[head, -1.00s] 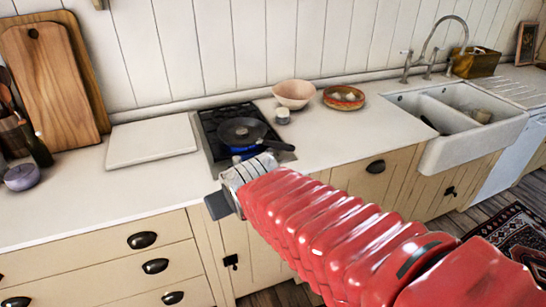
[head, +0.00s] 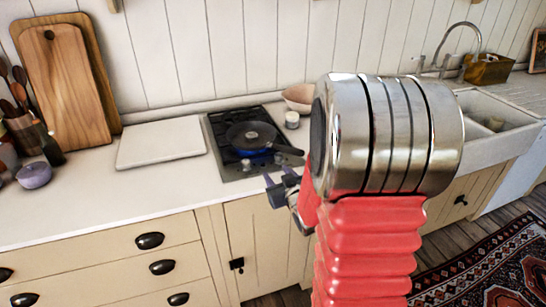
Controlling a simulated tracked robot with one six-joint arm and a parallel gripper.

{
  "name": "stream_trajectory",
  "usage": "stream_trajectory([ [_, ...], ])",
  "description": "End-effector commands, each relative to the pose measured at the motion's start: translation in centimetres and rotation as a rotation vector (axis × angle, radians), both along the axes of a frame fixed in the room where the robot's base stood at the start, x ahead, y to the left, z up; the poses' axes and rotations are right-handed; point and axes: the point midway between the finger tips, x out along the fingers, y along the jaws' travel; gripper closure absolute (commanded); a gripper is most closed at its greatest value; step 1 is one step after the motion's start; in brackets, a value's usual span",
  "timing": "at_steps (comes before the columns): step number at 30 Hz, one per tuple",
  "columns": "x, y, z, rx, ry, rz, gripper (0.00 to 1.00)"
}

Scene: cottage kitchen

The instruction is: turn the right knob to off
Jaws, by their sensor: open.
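The hob (head: 230,172) is set into the worktop, with a dark frying pan (head: 250,135) on its grate. Blue flame (head: 258,153) shows under the pan. A small pale knob (head: 246,163) shows on the hob's front strip; the knobs are too small to read their setting, and the strip's right end is close to the pan handle and my gripper. My gripper (head: 279,182) is open and empty, just in front of the hob's front right corner, apart from the knob. My arm hides part of the gripper and the worktop right of it.
The pan handle (head: 290,150) sticks out to the right over the hob's edge, above my gripper. A white board (head: 160,142) lies left of the hob. A small jar (head: 292,120) and a pink bowl (head: 298,97) stand behind right. The front worktop at left is clear.

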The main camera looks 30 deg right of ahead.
Motion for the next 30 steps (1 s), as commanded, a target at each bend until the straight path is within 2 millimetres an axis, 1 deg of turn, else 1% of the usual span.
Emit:
stream_trajectory([
  [1,-0.2,-0.9,-0.9,0.007,-0.023,-0.003,0.57],
  [3,-0.5,-1.7,-1.6,0.012,-0.066,0.001,0.57],
  [9,-1.8,-3.7,-3.4,0.033,-0.196,0.005,0.57],
  [13,-2.9,-4.6,-4.0,0.049,-0.271,0.004,0.57],
  [18,-3.7,-5.0,-4.3,0.057,-0.323,0.005,0.57],
  [30,-3.7,-5.1,-4.2,0.056,-0.327,0.006,0.57],
])
